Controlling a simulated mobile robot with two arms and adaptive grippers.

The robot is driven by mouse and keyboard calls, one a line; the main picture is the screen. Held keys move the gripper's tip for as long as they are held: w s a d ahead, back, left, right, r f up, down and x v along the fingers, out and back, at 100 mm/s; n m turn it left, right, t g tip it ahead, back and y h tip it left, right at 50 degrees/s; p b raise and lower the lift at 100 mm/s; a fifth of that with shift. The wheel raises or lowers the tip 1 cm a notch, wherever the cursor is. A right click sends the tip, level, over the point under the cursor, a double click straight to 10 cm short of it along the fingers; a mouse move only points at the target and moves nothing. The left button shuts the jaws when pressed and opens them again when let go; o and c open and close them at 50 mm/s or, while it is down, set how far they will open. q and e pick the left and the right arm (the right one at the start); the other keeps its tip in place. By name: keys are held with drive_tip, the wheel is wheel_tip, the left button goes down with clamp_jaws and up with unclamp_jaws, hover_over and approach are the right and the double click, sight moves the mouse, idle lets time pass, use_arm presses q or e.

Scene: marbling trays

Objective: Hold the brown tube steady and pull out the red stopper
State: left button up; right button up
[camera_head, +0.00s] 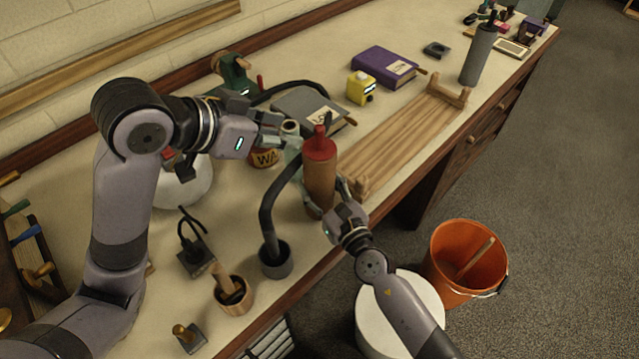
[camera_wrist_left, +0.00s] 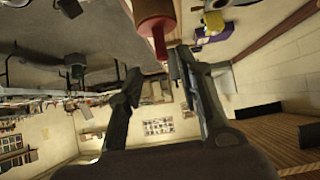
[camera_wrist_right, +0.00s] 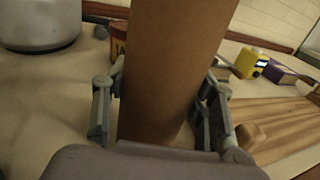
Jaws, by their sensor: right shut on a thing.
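The brown tube (camera_head: 319,183) stands upright near the front edge of the bench, with the red stopper (camera_head: 320,143) in its top end. My right gripper (camera_head: 334,190) is shut on the tube's lower part; in the right wrist view its fingers lie on both sides of the tube (camera_wrist_right: 165,70). My left gripper (camera_head: 291,140) is beside the stopper, on its left, with spread fingers. In the left wrist view the stopper's narrow red end (camera_wrist_left: 159,45) points into the space between the open fingertips (camera_wrist_left: 157,68), near the right-hand finger.
A black curved rod in a dark holder (camera_head: 276,262) stands left of the tube. A slatted wooden rack (camera_head: 410,140), a yellow box (camera_head: 361,88) and a purple book (camera_head: 385,66) lie right and behind. An orange bucket (camera_head: 450,240) stands on the floor.

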idle(0.3)
use_arm(q)
drive_tip(key=shift+o, duration=0.7)
drive_tip(key=shift+w+d+f, duration=0.1)
drive_tip(key=shift+f, duration=0.2)
drive_tip(key=n+t+y, duration=0.3)
drive_tip(key=n+t, duration=0.3)
drive_tip(key=t, duration=0.4)
approach(318, 137)
drive_tip(key=x, duration=1.1)
clamp_jaws()
